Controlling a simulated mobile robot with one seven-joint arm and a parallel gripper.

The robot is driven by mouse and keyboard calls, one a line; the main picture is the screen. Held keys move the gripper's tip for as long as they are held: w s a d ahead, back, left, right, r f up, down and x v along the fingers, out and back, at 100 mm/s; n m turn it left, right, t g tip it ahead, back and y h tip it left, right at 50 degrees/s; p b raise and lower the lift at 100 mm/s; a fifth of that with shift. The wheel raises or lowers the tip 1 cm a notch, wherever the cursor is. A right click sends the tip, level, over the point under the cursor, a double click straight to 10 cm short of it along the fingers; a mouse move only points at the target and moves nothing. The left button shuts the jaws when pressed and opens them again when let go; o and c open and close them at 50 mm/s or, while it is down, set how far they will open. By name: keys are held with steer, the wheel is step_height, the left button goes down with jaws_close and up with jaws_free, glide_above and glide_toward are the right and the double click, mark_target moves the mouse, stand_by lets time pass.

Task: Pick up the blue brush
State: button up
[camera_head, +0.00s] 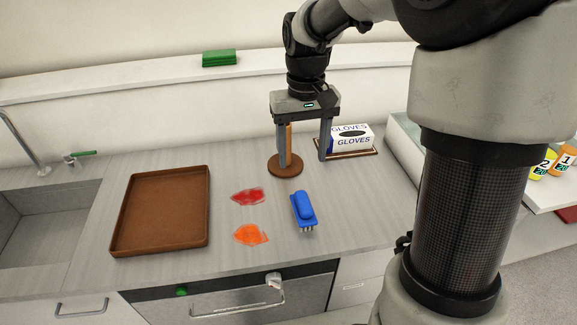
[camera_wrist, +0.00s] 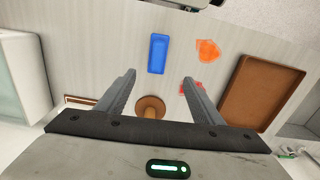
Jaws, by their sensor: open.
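The blue brush (camera_head: 303,209) lies on the grey counter, right of the red and orange spots, with pale bristles showing at its near end. In the wrist view the brush (camera_wrist: 158,53) is a blue block beyond my fingertips, touched by neither finger. My gripper (camera_head: 304,162) is open and points down above the counter, behind the brush. In the wrist view my gripper (camera_wrist: 158,78) has its two fingers wide apart with nothing held between them.
A brown round stand (camera_head: 285,170) with an upright post is beside my left finger. A brown tray (camera_head: 116,235) lies left, near the sink. A red spot (camera_head: 247,197) and an orange spot (camera_head: 250,235) mark the counter. A glove box (camera_head: 352,138) stands behind right.

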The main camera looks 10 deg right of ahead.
mark_target(304, 200)
step_height(304, 200, down, 11)
steer(key=shift+s+f+b, duration=0.1)
steer(key=shift+f+b, duration=0.05)
steer(key=shift+b, duration=0.2)
steer(key=f, duration=0.5)
steer(key=shift+s+d+f, duration=0.1)
steer(key=shift+d, duration=0.2)
steer(key=c, duration=1.2)
step_height(304, 200, up, 10)
steer(key=shift+r+p, duration=0.1)
steer(key=shift+p, duration=0.2)
steer(key=o, duration=0.5)
steer(key=c, duration=0.3)
